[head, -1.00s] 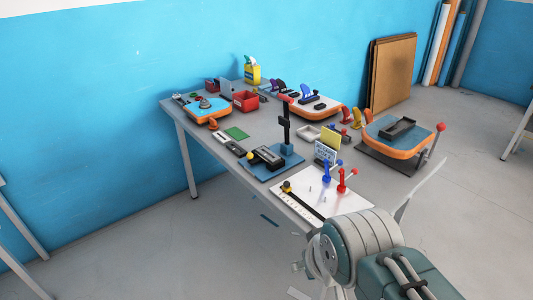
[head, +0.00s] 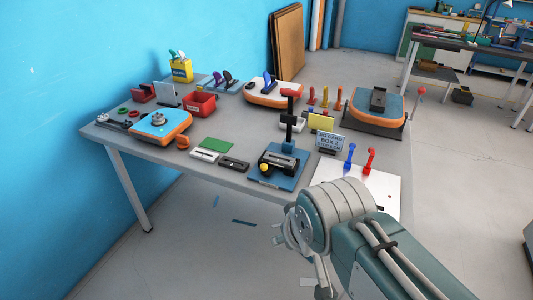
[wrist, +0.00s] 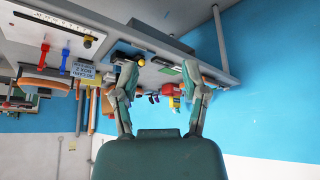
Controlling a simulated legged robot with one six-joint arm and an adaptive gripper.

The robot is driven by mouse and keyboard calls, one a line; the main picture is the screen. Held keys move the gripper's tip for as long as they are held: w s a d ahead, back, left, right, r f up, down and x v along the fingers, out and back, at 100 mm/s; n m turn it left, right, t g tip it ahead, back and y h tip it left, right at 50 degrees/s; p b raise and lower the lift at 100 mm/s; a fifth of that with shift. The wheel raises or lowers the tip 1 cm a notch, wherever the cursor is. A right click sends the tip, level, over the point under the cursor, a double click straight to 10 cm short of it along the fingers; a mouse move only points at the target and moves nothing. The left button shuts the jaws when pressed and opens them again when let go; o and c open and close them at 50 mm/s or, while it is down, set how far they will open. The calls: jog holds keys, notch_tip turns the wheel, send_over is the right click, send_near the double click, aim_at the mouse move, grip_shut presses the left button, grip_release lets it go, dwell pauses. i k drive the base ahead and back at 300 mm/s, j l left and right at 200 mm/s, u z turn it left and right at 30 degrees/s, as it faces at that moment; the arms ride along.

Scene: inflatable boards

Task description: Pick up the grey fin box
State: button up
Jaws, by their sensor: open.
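A light grey, slotted flat box (head: 204,155), which looks like the grey fin box, lies near the front edge of the table (head: 262,118), just in front of a green pad. A darker slotted box (head: 234,163) lies to its right. My gripper (wrist: 158,78) is open and empty, its two fingers apart in the wrist view. In the head view my arm's end is at the lower right, off the table's front edge and apart from both boxes. In the upside-down wrist view the fin box cannot be made out clearly between the fingers.
The blue fixture with a black upright (head: 288,150) stands right of the boxes. The blue-orange board piece (head: 160,124) is to their left, the red bin (head: 199,104) behind. A sign (head: 331,141) and red and blue toggle clamps (head: 368,160) stand farther right.

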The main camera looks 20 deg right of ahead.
aim_at(280, 160)
jog(key=i+j+z, duration=0.45)
jog(key=i+z, duration=0.35)
jog(key=i, duration=0.3)
